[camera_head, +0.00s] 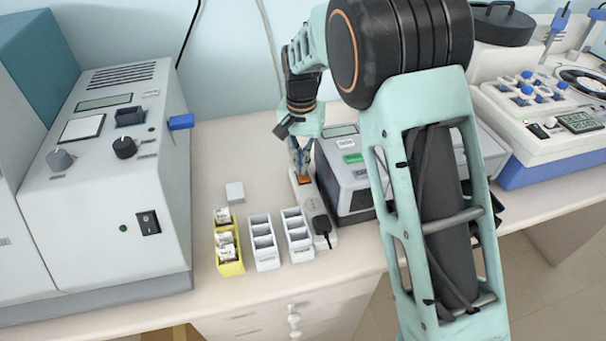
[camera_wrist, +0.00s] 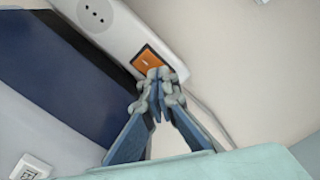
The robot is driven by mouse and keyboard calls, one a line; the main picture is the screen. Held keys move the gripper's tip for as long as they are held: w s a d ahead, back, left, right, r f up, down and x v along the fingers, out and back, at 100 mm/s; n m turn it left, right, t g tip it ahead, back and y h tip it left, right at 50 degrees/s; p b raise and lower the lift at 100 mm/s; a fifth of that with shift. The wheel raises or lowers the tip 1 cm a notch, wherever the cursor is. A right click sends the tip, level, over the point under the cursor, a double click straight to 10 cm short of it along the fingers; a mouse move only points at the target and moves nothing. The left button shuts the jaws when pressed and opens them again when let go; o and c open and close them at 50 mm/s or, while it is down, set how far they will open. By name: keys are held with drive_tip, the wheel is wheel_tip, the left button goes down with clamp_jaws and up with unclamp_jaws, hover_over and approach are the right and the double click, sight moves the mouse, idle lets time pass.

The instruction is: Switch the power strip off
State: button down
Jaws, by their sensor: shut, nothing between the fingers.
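The white power strip (camera_head: 318,232) lies on the bench, running from front to back, with a black plug in its near end. Its orange rocker switch (camera_head: 304,180) is at the far end and also shows in the wrist view (camera_wrist: 152,62). My gripper (camera_head: 301,170) is shut and empty, pointing down at the switch. In the wrist view its closed fingertips (camera_wrist: 160,74) overlap the lower right edge of the switch. I cannot tell whether they touch it. Which way the rocker is tipped is not clear. An empty socket (camera_wrist: 94,12) shows on the strip.
A grey device (camera_head: 345,185) stands close to the right of the strip. Two white slide racks (camera_head: 264,256) and a yellow rack (camera_head: 229,268) stand to the left, with a small white box (camera_head: 235,192) behind. A large machine (camera_head: 105,190) fills the left. Bench behind the box is clear.

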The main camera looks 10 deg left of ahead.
drive_tip(key=shift+r+p, duration=2.45)
drive_tip(key=shift+r, duration=1.05)
